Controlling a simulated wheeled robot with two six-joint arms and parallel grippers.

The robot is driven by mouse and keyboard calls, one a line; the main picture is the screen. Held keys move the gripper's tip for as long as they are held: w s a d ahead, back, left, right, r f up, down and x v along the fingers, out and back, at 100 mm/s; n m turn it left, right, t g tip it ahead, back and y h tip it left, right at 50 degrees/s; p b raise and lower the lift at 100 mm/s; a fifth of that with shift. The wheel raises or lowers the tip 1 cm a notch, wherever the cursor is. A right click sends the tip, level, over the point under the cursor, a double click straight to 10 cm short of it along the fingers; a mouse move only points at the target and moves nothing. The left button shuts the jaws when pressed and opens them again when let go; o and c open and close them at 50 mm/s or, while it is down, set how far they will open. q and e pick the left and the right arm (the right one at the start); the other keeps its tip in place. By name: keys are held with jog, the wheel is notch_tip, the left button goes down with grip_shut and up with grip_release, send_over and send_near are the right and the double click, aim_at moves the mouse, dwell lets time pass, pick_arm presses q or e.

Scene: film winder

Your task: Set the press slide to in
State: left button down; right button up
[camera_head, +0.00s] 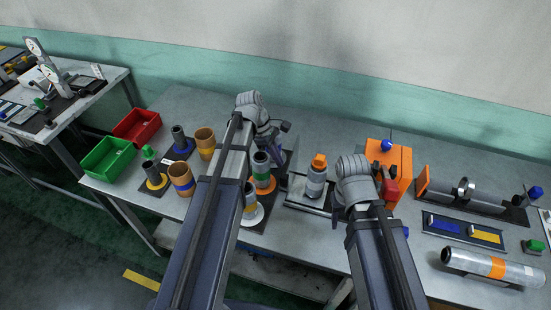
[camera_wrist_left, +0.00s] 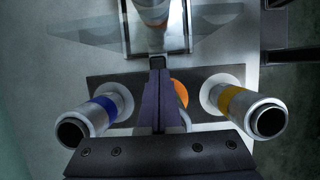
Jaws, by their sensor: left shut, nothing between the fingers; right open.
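The press slide appears to be the pale tray (camera_head: 300,199) in front of the orange press housing (camera_head: 401,160). A grey cylinder with an orange cap (camera_head: 317,176) stands on it. The tray edge also shows at the top of the left wrist view (camera_wrist_left: 187,47). My left gripper (camera_head: 283,160) is shut and empty to the left of the tray. In the left wrist view its fingers (camera_wrist_left: 158,68) are together, just short of the tray's near edge; contact cannot be told. My right gripper (camera_head: 389,187) is open by the orange housing, its fingers partly hidden by its wrist.
A dark board (camera_wrist_left: 138,80) with several banded cylinders, including a yellow-banded one (camera_wrist_left: 238,106) and a blue-banded one (camera_wrist_left: 92,116), lies beside my left fingers. Red (camera_head: 136,126) and green (camera_head: 107,157) bins stand left. A large silver cylinder (camera_head: 492,267) lies right.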

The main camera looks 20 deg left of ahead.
aim_at(284, 177)
pick_arm(q)
jog(key=b+x, duration=0.4)
jog(key=x, duration=0.2)
jog(key=shift+f+b, duration=0.1)
jog(key=shift+b, duration=0.2)
pick_arm(e)
notch_tip(284, 177, down, 6)
jog(key=shift+r, duration=0.1)
pick_arm(q)
jog(key=shift+d, duration=0.1)
jog(key=d, duration=1.7)
jog(key=shift+s+d, duration=0.3)
pick_arm(e)
jog(key=shift+r, duration=0.15)
